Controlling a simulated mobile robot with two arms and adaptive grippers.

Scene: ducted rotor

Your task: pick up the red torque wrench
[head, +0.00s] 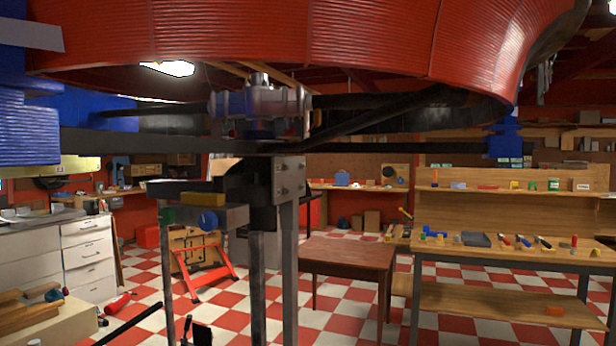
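I cannot single out a red torque wrench for sure. Several small tools lie in a row on the right workbench, among them a tool with red on it (505,240) and another with a red end (523,241). They are too small to tell apart. Neither of my grippers can be made out. Small dark shapes (202,335) stand at the bottom edge, left of the middle; I cannot tell what they are.
The large red duct (330,30) hangs across the top, with the rotor hub (262,103) and a dark metal stand (290,260) below it. A red step stool (206,268) and red cylinder (118,303) are left.

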